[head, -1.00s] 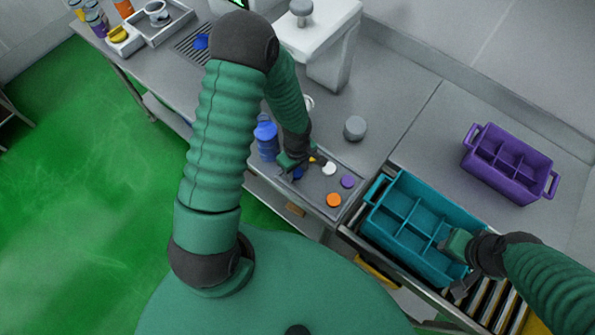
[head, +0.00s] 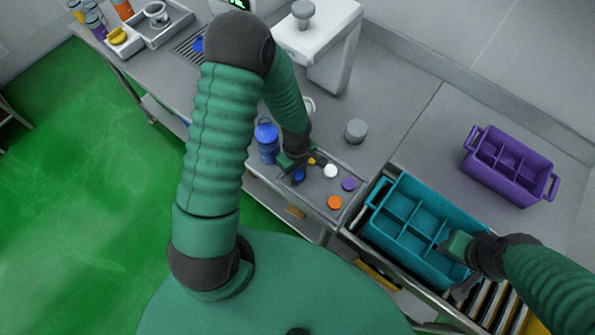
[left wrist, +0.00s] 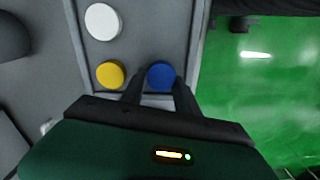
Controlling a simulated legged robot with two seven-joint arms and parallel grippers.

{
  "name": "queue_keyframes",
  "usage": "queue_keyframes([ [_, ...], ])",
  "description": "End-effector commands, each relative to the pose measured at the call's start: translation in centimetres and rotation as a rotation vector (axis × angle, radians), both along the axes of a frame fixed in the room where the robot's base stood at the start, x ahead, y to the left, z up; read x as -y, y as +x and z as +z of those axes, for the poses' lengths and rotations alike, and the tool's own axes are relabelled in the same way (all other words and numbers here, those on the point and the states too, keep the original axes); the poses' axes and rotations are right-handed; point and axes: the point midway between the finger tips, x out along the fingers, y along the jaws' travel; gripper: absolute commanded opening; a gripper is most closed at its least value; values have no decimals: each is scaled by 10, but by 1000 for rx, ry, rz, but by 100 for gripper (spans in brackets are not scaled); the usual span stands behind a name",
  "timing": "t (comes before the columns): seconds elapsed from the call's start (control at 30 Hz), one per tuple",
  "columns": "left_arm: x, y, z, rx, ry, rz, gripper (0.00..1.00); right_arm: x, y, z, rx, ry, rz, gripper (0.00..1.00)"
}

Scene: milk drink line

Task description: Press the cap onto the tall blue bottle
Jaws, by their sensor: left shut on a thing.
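The tall blue bottle (head: 267,142) stands upright on the counter, just left of my left forearm in the head view. My left gripper (head: 297,175) is over the cap tray (head: 318,190), right of the bottle. It is shut on the blue cap (head: 299,174), which also shows between the two dark fingers in the left wrist view (left wrist: 161,76). I cannot tell whether the cap is clear of the tray. My right gripper (head: 455,262) is by the teal crate at the lower right; its fingers are too unclear to read.
White (head: 330,171), yellow (left wrist: 110,74), purple (head: 348,184) and orange (head: 334,202) caps lie in the tray. A grey knob (head: 355,131) stands behind it. The teal crate (head: 418,215) is right of the tray, and a purple crate (head: 510,165) stands farther back.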

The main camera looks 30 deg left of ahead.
Motion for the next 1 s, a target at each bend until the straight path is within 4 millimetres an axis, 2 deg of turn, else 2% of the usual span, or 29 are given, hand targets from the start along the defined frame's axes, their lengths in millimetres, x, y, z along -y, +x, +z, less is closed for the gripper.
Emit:
queue_keyframes([
  [0.17, -1, 1, 25, 5, 1, 2, 0, 0, 0, -3, 0, 0, 0, 36],
  [0.57, 9, -81, 32, 0, 0, -2, 0, 0, 0, -26, 0, 0, 0, 36],
  [0.6, 12, -86, 43, -5, -3, -4, 0, 0, -1, -7, -2, 0, 0, 36],
  [0.63, 13, -90, 45, -7, -4, -5, 0, 0, 0, 3, -1, 0, 0, 36],
  [1.0, 16, -133, 51, -11, -1, -4, 0, 0, 0, 88, 0, 0, 0, 36],
])
